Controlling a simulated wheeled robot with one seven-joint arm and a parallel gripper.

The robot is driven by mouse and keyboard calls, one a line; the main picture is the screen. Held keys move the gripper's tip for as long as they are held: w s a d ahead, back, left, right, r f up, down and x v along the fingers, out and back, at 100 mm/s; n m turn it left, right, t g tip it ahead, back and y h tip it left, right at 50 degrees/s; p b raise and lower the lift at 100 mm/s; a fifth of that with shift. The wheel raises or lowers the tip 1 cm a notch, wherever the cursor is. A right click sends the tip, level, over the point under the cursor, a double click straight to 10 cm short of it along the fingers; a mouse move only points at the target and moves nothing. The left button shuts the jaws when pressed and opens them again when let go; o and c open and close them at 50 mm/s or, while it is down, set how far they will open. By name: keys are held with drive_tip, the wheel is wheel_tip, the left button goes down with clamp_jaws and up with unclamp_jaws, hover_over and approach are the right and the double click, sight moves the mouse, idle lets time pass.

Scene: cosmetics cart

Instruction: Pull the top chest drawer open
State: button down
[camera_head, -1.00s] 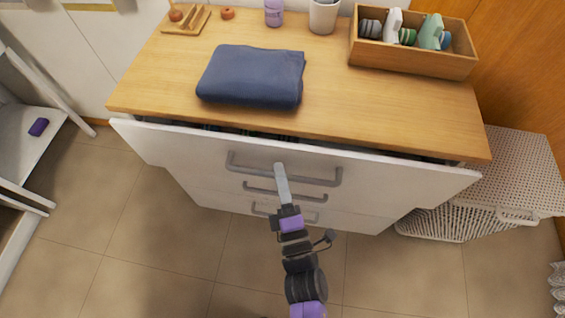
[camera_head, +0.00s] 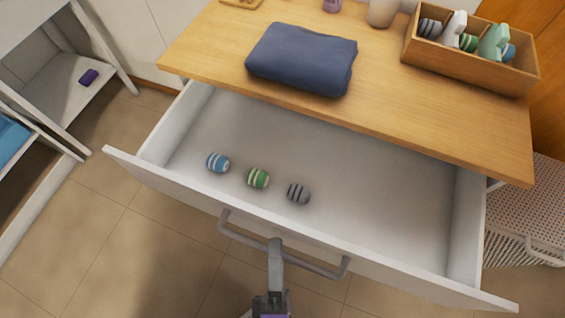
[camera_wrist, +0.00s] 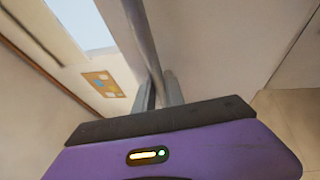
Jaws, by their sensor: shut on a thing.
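The top chest drawer (camera_head: 330,251) is pulled far out in the head view, with its white floor and side walls showing. Inside it lie three striped balls: a blue one (camera_head: 218,162), a green one (camera_head: 257,178) and a grey one (camera_head: 299,193). The grey bar handle (camera_head: 323,270) is on the drawer's front. My gripper (camera_head: 275,245) is shut on the handle near its middle. In the wrist view the handle bar (camera_wrist: 142,40) runs between the two fingers of my gripper (camera_wrist: 160,88).
The wooden chest top (camera_head: 410,110) carries a folded navy cloth (camera_head: 303,60) and a wooden box (camera_head: 470,62) of small items. A white shelf unit (camera_head: 60,80) stands at the left. A white woven basket (camera_head: 525,220) stands at the right. Tiled floor shows at the lower left.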

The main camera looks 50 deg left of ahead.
drive_tip(key=shift+s+d, duration=0.2)
drive_tip(key=shift+s, duration=0.15)
drive_tip(key=c, duration=1.4)
unclamp_jaws()
drive_tip(key=v, duration=0.8)
drive_tip(key=shift+b, duration=0.45)
drive_tip(key=shift+w, duration=0.1)
